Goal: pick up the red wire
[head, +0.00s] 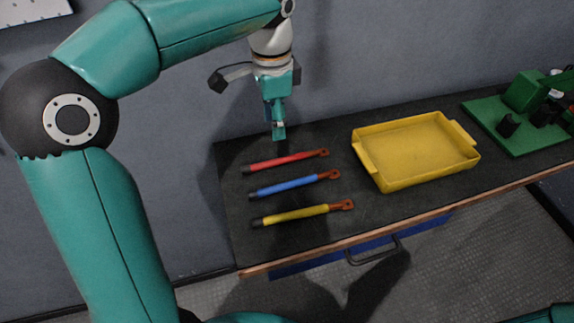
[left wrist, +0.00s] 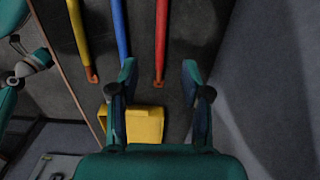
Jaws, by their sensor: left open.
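The red wire (head: 285,161) lies on the dark bench top, the farthest of three parallel wires, with a brown-red lug at its right end. My left gripper (head: 278,134) points down above the bench, just behind the red wire in the head view. It is open and empty. In the left wrist view the red wire (left wrist: 161,40) runs down into the gap between the open fingers (left wrist: 159,68), nearer the viewer's top edge. The fingers look apart from it.
A blue wire (head: 288,186) and a yellow wire (head: 292,216) lie in front of the red one. A yellow tray (head: 377,182) stands to the right, empty. A green board (head: 482,117) with parts is at far right. The grey wall (head: 340,60) is close behind.

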